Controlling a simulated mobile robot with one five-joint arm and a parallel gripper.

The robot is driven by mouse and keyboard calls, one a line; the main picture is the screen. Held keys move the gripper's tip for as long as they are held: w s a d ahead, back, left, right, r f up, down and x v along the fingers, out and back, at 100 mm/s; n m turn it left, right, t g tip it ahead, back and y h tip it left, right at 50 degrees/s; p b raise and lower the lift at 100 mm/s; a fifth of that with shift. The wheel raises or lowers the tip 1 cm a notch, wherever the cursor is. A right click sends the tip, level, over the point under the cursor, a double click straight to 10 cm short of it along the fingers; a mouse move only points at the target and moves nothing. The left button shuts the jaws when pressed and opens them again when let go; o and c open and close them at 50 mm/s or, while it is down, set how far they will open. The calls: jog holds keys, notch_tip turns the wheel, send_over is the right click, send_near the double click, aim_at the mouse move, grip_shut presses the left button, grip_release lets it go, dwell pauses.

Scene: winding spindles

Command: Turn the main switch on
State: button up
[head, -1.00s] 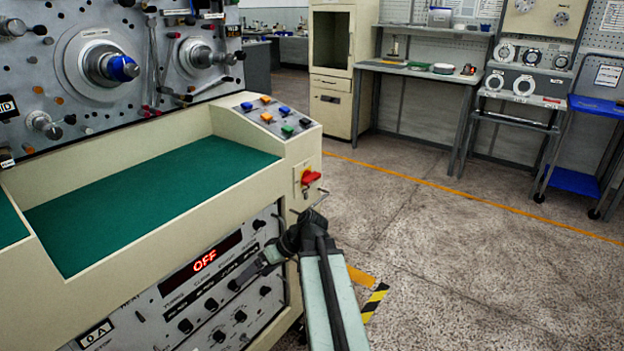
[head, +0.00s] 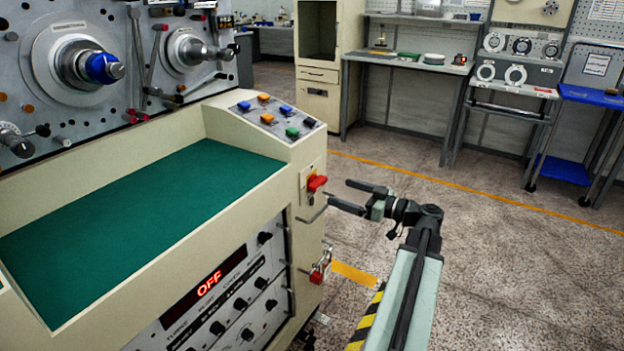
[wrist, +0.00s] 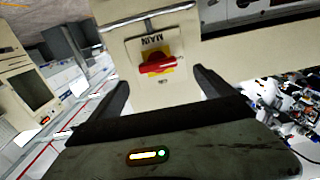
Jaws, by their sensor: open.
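The main switch (head: 317,183) is a red rotary knob on a yellow plate, on the cream end face of the winding machine. In the wrist view the red knob (wrist: 158,64) sits under an upside-down "MAIN" label, with its handle lying roughly crosswise. My gripper (head: 347,194) is open and empty, to the right of the switch, its fingers pointing toward it. In the wrist view the fingertips (wrist: 160,80) stand on either side of the knob, apart from it. The display (head: 209,284) on the machine front reads OFF in red.
A metal handle (head: 313,216) juts out below the switch. A red padlock (head: 320,268) hangs lower on the same end. Coloured buttons (head: 283,114) sit on the sloped panel above. The floor to the right is clear up to the bench (head: 405,64).

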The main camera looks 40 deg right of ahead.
aim_at(322, 184)
jog(key=x, duration=0.8)
jog(key=shift+w+d+r, duration=0.1)
jog(key=shift+d+r, duration=0.1)
jog(key=c, duration=1.4)
